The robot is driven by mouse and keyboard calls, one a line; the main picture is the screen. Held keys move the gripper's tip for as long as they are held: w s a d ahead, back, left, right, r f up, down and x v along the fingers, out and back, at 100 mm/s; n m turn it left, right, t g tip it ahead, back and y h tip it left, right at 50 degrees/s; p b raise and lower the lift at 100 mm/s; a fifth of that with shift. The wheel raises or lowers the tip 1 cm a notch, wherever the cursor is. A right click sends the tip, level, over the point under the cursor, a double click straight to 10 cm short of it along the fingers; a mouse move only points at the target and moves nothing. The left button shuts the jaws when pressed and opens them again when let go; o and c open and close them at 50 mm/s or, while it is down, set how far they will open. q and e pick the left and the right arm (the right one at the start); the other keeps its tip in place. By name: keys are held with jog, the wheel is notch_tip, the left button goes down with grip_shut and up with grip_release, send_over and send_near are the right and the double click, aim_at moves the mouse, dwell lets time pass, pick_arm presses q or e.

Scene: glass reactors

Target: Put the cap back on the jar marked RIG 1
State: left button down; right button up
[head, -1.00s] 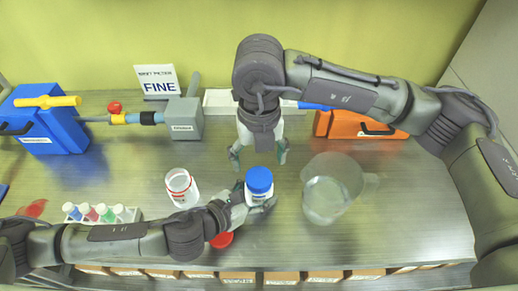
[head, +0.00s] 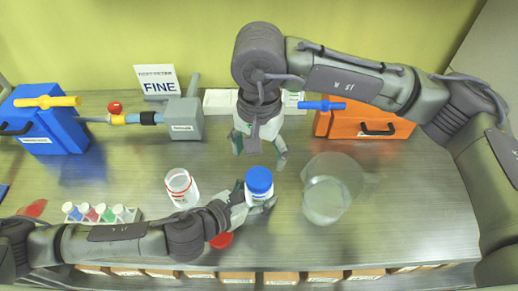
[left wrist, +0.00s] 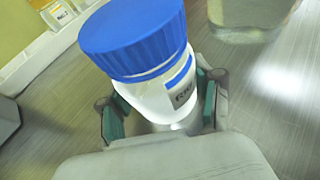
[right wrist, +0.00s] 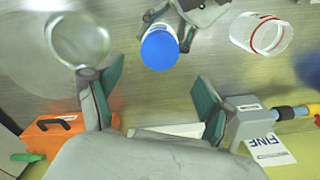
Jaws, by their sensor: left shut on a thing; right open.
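A white jar (head: 259,197) with a blue cap (head: 259,179) stands at the middle front of the table. My left gripper (left wrist: 165,108) is shut around its body from the front. In the left wrist view the blue cap (left wrist: 130,38) sits on top of the jar and looks straight. The jar's label (left wrist: 183,95) shows "RI"; the rest is hidden. My right gripper (head: 260,150) is open and empty, pointing down behind the jar and apart from it. In the right wrist view the blue cap (right wrist: 159,50) lies beyond its open fingers (right wrist: 155,85).
An uncapped jar with a red band (head: 181,188) stands left of the held jar. A red disc (head: 222,240) is partly hidden by my left arm. A glass beaker (head: 328,198) stands at right. A tube rack (head: 130,215), blue case (head: 50,120) and orange case (head: 355,124) stand around.

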aim_at(259, 177)
jog(key=n, duration=0.4)
jog(key=shift+r+n, duration=0.15)
jog(key=shift+n, duration=0.25)
jog(key=shift+f, duration=4)
